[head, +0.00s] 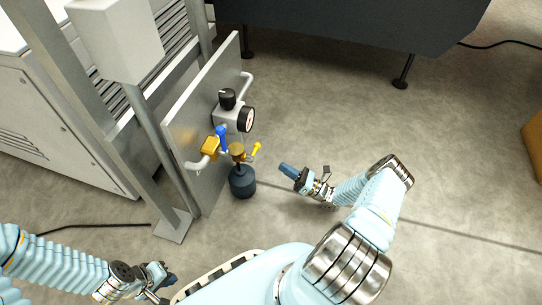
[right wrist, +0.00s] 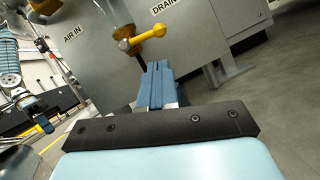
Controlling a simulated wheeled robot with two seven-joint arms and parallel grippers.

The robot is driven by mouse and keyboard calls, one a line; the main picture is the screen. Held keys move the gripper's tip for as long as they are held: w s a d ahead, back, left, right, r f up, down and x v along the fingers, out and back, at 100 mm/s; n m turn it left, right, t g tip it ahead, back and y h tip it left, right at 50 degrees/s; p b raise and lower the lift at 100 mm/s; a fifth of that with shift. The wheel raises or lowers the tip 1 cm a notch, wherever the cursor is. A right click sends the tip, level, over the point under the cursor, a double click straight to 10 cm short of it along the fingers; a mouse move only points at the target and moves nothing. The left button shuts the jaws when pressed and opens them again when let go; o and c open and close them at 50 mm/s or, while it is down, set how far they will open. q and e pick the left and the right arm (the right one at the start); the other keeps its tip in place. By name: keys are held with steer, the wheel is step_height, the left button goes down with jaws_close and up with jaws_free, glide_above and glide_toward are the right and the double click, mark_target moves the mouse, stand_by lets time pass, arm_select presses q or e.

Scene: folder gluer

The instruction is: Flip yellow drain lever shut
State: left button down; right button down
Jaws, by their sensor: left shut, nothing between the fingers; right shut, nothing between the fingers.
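The yellow drain lever (head: 256,150) sticks out to the right from a brass fitting (head: 237,151) above a dark bowl (head: 242,182). In the right wrist view the lever (right wrist: 148,37) shows as a slanted yellow bar with a rounded knob at its right end. My right gripper (head: 287,170) is shut and empty, to the right of the lever and apart from it. In the right wrist view its blue fingers (right wrist: 157,84) are together, pointing at the panel below the lever. My left gripper (head: 168,279) is low at the left, shut and empty, away from the valve.
A grey upright panel (head: 187,135) carries the fittings, with a blue handle (head: 221,137), a yellow block (head: 210,147), a black knob (head: 227,98) and a round gauge (head: 249,119). The panel is marked AIR IN and DRAIN. Open floor (head: 330,110) lies to the right.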

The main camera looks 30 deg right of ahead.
mark_target(254, 152)
steer(key=x, duration=0.9)
steer(key=shift+w, duration=0.1)
steer(key=n, duration=0.1)
steer(key=r+n+y+b, duration=0.1)
steer(key=shift+w+d+r+n+g, duration=0.1)
steer(key=shift+w+r+n+g, duration=0.2)
steer(key=shift+r+n+g, duration=0.1)
